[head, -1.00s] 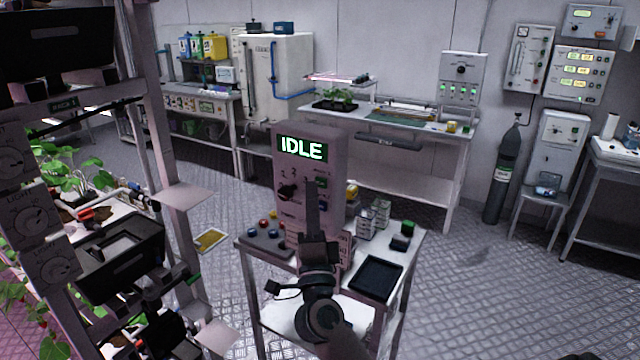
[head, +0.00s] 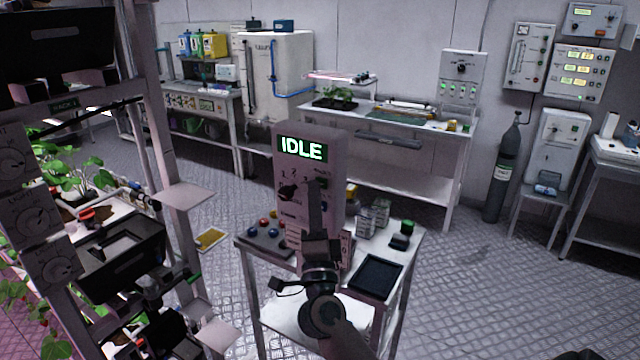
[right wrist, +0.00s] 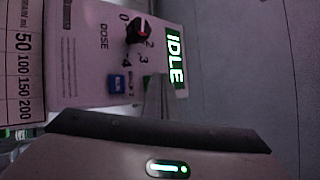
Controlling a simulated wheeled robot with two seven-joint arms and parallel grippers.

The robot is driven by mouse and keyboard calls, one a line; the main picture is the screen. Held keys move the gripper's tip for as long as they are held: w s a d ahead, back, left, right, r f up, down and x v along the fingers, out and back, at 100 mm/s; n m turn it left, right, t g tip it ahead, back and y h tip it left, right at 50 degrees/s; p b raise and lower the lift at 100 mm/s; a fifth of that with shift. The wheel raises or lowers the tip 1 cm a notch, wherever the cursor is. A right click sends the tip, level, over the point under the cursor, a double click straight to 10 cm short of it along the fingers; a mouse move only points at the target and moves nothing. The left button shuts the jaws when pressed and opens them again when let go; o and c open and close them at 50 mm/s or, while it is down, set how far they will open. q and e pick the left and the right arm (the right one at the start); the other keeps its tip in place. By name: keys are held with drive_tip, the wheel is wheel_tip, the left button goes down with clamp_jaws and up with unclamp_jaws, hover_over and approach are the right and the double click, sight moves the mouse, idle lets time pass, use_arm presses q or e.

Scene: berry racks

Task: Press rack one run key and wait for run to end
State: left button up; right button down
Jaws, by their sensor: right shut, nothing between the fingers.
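The control box (head: 337,165) stands on a small cart, its display (head: 303,149) reading IDLE in green. Its dose knob (head: 288,192) is on the front; the knob (right wrist: 138,31) also shows in the right wrist view. There, a blue key (right wrist: 118,85) is visible, and a bit of green key (right wrist: 147,79) shows beside my fingers. My right gripper (head: 315,182) is shut and empty, its fingertips in front of the box's face by the green key. It hides part of the panel; I cannot tell whether it touches. My left gripper is not visible.
The cart (head: 408,250) carries a black tray (head: 376,275), small boxes and several coloured knobs. A plant rack (head: 150,100) with shelves rises close at the left. Floor (head: 480,290) to the right is clear. A bench (head: 430,135) stands behind.

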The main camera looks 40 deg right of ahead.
drive_tip(key=shift+w+d, duration=0.15)
drive_tip(key=shift+d, duration=0.3)
idle(0.5)
drive_tip(key=shift+a, duration=0.15)
drive_tip(key=shift+s+a+p, duration=0.35)
drive_tip(key=shift+a+p, duration=0.2)
drive_tip(key=shift+a, duration=0.15)
idle(0.4)
drive_tip(key=shift+s+a+p, duration=0.2)
drive_tip(key=shift+s+a, duration=0.1)
drive_tip(key=shift+a, duration=0.45)
drive_tip(key=shift+s+a+p, duration=0.2)
drive_tip(key=shift+s+a, duration=0.15)
drive_tip(key=shift+a, duration=0.45)
drive_tip(key=shift+s+a+p, duration=0.2)
drive_tip(key=shift+s+a, duration=0.1)
drive_tip(key=shift+a, duration=0.45)
